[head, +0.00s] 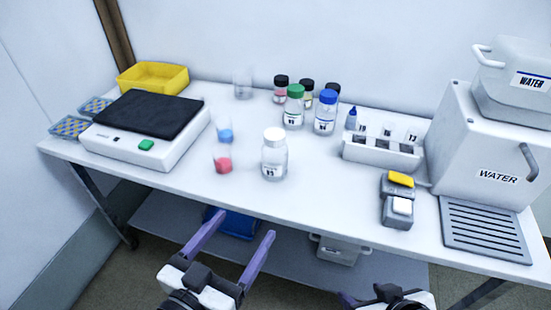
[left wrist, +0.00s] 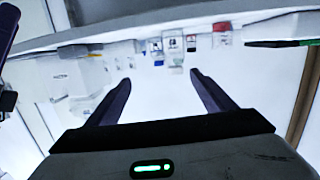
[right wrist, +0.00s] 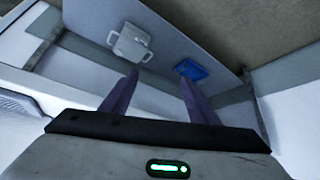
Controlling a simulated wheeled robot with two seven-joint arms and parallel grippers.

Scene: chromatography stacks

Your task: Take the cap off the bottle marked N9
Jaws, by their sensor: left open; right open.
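A white-capped bottle (head: 274,155) stands upright near the middle of the table, with its cap on. Its small label looks like it ends in a 9 or a 5, and I cannot read it surely. Behind it stand a green-capped bottle (head: 293,108) and a blue-capped bottle (head: 326,112), both capped, their labels too small to read. Several dark-capped bottles (head: 281,88) stand further back. My left gripper (head: 247,225) is open and empty in front of the table's front edge, below the white-capped bottle. My right gripper (right wrist: 158,78) is open and empty, low in front of the table.
Cups with blue (head: 225,134) and red (head: 223,164) contents stand left of the white-capped bottle. A balance (head: 130,147) and yellow bin (head: 153,78) are at left. A white rack (head: 383,152), water dispenser (head: 480,140) and drip grate (head: 486,230) are at right. The front middle is clear.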

